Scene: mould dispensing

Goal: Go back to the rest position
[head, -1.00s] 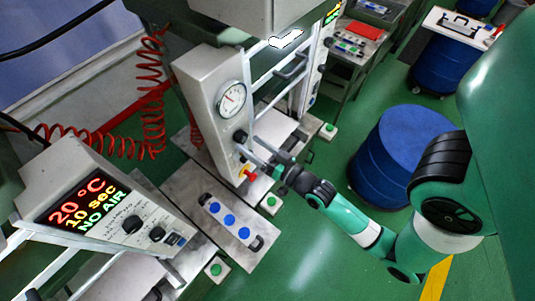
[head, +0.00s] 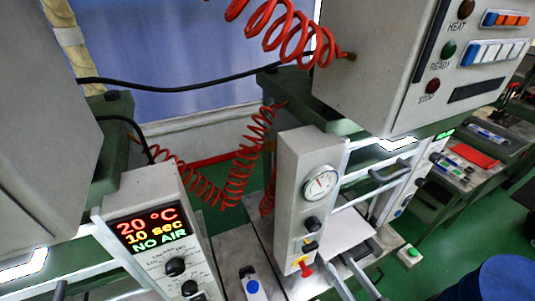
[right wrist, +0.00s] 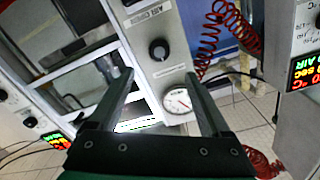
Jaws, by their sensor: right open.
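My right gripper (right wrist: 160,82) is open and empty in the right wrist view, its two dark fingers spread apart. Beyond the fingers are a press front with a black knob (right wrist: 159,49) and a round gauge (right wrist: 177,101); no contact with them shows. In the head view, grey bars low beside the press may be its fingers, but I cannot tell clearly. My left gripper is not in view.
In the head view, a gauge column (head: 304,215) stands at the centre. A display box (head: 158,235) reads 20 °C, 10 sec, NO AIR. A mould with a blue dot (head: 252,287) is at the bottom edge. A blue drum (head: 505,280) and red coiled hoses (head: 240,165) are nearby.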

